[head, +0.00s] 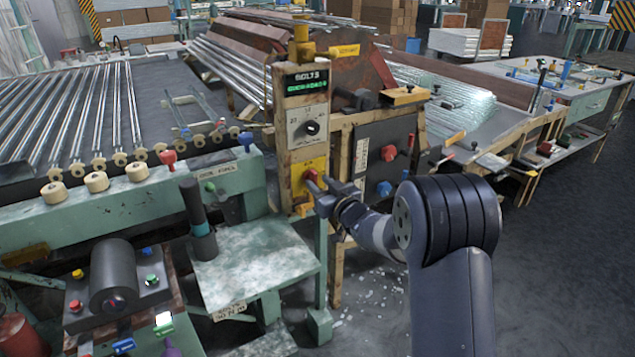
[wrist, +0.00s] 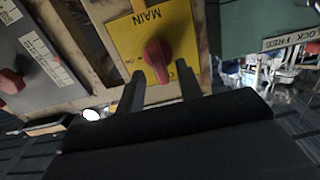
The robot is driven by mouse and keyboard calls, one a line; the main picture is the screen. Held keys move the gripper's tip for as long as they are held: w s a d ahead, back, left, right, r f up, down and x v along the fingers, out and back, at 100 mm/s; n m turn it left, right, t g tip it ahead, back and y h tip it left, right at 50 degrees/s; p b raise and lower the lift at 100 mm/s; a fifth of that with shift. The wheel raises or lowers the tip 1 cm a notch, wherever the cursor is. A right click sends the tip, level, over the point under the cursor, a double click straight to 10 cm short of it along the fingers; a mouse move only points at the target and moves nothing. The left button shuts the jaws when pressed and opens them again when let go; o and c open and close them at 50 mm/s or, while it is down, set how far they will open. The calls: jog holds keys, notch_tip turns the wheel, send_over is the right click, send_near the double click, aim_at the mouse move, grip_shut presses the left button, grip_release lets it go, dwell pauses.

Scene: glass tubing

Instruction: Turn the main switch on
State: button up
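The main switch is a red knob (wrist: 158,59) on a yellow plate (wrist: 132,45) with the word MAIN, large in the wrist view. In the head view the yellow plate (head: 301,184) is on a wooden post, with the red knob (head: 311,174) partly behind my gripper (head: 323,188). In the wrist view my gripper (wrist: 161,74) is open, with a finger on each side of the knob's near end. Gaps show between the knob and both fingers. I cannot tell how deep the knob sits between them.
A round dial (head: 311,127) and a green-lit display (head: 307,83) are above the switch on the same post. A dark panel (head: 372,135) with red and blue knobs stands just right. A worn green table (head: 255,265) is below left. Open floor lies at right.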

jog(key=shift+x, duration=0.95)
jog(key=shift+c, duration=0.4)
grip_shut()
